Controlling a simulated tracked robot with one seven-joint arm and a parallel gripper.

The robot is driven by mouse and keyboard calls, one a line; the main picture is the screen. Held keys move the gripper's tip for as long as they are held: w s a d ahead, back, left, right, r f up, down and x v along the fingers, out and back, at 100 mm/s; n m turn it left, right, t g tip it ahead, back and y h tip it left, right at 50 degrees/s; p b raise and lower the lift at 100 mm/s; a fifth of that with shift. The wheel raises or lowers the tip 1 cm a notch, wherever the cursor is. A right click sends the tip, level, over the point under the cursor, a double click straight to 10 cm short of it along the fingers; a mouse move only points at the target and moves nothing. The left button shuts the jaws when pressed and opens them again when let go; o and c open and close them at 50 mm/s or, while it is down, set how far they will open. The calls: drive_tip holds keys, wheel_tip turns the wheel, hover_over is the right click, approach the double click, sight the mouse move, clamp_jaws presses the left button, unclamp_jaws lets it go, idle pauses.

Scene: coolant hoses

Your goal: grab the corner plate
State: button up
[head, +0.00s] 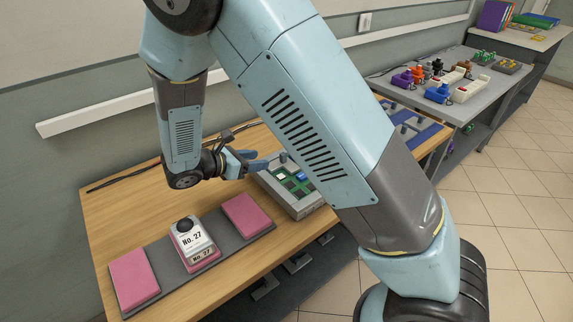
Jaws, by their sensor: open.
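A grey box (303,209) stands on the wooden table, with small green plates (289,187) and a blue piece (301,176) inside it. I cannot tell which piece is the corner plate; they are small here and my arm hides the right part of the box. My gripper (268,160) is open, just above and behind the box's far left corner. Its light-blue fingers point right. Nothing shows between the fingers, though they are small in this view.
A dark cable (130,176) lies along the wall. A second table (480,112) at right carries several coloured parts. The wood left of the box is clear.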

sight(280, 155)
drive_tip(key=x, duration=0.6)
drive_tip(key=shift+w+x, duration=0.25)
drive_tip(key=shift+x, duration=2.55)
drive_tip(key=shift+a+r, duration=0.15)
drive_tip(key=shift+r, duration=0.05)
clamp_jaws()
